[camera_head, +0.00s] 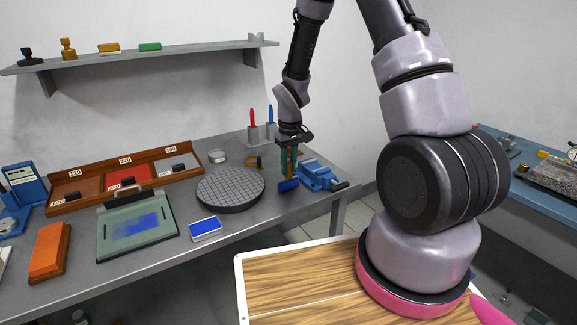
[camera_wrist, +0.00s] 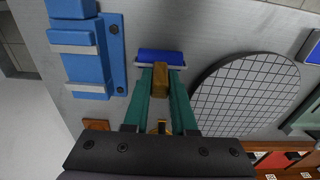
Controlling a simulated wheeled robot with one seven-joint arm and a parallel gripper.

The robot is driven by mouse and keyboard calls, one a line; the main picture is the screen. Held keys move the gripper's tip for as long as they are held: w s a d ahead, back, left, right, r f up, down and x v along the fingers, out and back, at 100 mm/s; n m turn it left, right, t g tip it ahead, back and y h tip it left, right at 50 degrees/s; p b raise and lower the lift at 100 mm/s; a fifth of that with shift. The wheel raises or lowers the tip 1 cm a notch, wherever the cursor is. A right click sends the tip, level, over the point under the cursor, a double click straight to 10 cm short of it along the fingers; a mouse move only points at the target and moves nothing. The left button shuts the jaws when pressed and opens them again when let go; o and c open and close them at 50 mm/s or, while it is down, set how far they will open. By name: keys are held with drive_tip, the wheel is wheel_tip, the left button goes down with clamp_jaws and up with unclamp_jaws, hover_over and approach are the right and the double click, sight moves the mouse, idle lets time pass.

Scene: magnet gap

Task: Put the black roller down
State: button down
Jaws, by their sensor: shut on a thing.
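My gripper (camera_head: 290,170) is shut on the brown wooden handle (camera_wrist: 161,80) of a roller, which sits between its green fingers. The roller head (camera_wrist: 160,56) looks blue, not black, with a light grey strip along it. In the head view, the blue head (camera_head: 289,185) points down, between the round gridded plate (camera_head: 230,190) and the blue vise (camera_head: 318,177). I cannot tell whether it touches the grey bench (camera_head: 262,222). No separate black roller is distinguishable.
A green board (camera_head: 137,241) with a blue patch and a blue-topped pad (camera_head: 205,228) lie left of the plate. A brown rack (camera_head: 72,196) with numbered compartments stands behind. A holder (camera_head: 261,134) with red and blue tools is at the back. Bare bench lies in front of the plate.

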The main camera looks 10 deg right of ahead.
drive_tip(key=c, duration=0.7)
unclamp_jaws()
drive_tip(key=shift+c, duration=0.2)
drive_tip(key=s+d+r+m+t, duration=0.15)
drive_tip(key=s+r, duration=0.25)
drive_tip(key=r, duration=0.9)
drive_tip(key=s+d+r+m+t, duration=0.1)
drive_tip(key=s+d+r+m, duration=0.15)
drive_tip(key=r, duration=1.15)
drive_tip(key=s+d+r+m+t+y, duration=0.1)
drive_tip(key=s+r+m+t, duration=0.1)
drive_tip(key=s+r, duration=0.3)
drive_tip(key=s+r+m+t, duration=0.1)
drive_tip(key=s+r, duration=0.4)
drive_tip(key=s, duration=0.5)
drive_tip(key=shift+s+d+m+t+y, duration=0.4)
drive_tip(key=shift+t, duration=0.15)
drive_tip(key=shift+r, duration=0.1)
